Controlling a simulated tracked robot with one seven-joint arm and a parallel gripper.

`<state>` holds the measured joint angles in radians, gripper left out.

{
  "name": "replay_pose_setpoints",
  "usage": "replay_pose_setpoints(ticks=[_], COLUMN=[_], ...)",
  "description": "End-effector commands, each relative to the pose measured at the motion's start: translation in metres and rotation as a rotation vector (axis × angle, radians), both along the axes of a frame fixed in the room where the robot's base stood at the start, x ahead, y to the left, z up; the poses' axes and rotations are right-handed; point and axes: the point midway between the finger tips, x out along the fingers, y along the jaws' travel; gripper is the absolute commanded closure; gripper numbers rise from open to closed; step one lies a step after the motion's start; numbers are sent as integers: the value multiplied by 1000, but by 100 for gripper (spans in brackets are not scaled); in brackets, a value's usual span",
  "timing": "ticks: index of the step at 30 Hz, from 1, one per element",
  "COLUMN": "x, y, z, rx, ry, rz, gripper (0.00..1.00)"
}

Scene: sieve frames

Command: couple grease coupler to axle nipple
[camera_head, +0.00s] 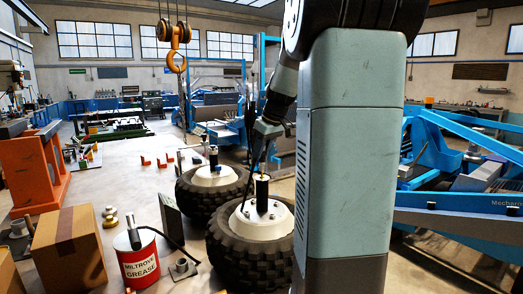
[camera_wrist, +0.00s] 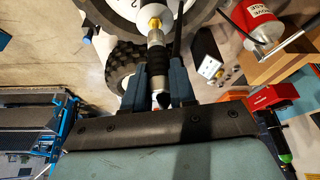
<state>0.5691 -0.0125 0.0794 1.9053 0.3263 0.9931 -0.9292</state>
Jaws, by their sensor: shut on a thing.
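My gripper (camera_wrist: 157,88) is shut on the grease coupler (camera_wrist: 157,66), a black-sleeved cylinder with a silver tip between the two blue-grey fingers. In the wrist view the silver tip overlaps the brass axle nipple (camera_wrist: 155,23) on a pale hub; I cannot tell whether they touch. In the head view my gripper (camera_head: 267,129) is above the near wheel's white hub (camera_head: 251,224), partly hidden by my arm. A dark post (camera_head: 262,190) with a brass top stands on that hub. A black hose (camera_wrist: 178,30) runs beside the coupler.
A second wheel (camera_head: 193,203) lies behind the near one. A red grease drum (camera_head: 139,266) and a cardboard box (camera_head: 68,248) stand at the left. An orange hook (camera_head: 174,45) hangs at the back. Blue machinery (camera_head: 450,215) fills the right.

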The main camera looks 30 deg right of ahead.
Motion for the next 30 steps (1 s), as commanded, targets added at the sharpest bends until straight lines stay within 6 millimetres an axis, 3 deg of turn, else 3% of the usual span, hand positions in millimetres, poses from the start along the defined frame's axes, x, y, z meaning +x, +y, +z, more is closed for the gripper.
replay_pose_setpoints(ticks=[17,18,27,30], x=[0,0,0,0], y=[1,1,1,1], z=[-14,-15,-14,-14], rx=[1,0,0,0], ry=[0,0,0,0], rz=[1,2,1,1], gripper=[100,74,45,45])
